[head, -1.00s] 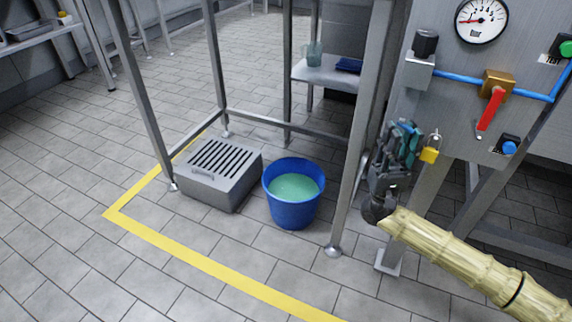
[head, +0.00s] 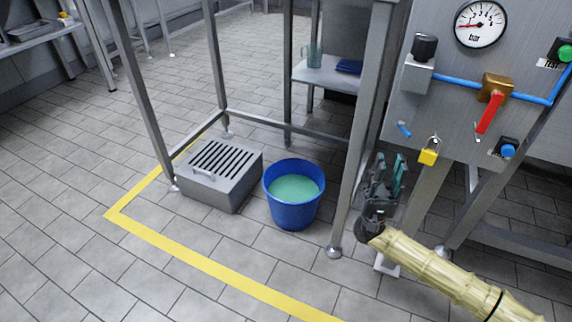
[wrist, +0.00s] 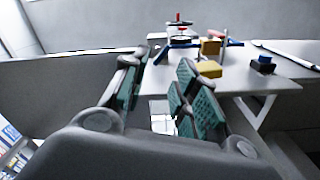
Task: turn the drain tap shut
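A red handle (head: 489,113) hangs from a brass valve body (head: 496,87) on the blue pipe, slanting down to the left. Neither is labelled, so I cannot tell for sure which is the drain tap. My gripper (head: 386,168) is open and empty, below and a little left of the blue lever, apart from the panel. In the wrist view, my gripper's fingers (wrist: 160,95) stand apart with nothing between them.
A yellow padlock (head: 428,156) hangs beside the blue lever. A blue button (head: 508,150), a black knob (head: 424,47) and a gauge (head: 480,23) are also on the panel. A steel post (head: 357,130) stands left of my gripper. A blue bucket (head: 293,212) stands on the floor.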

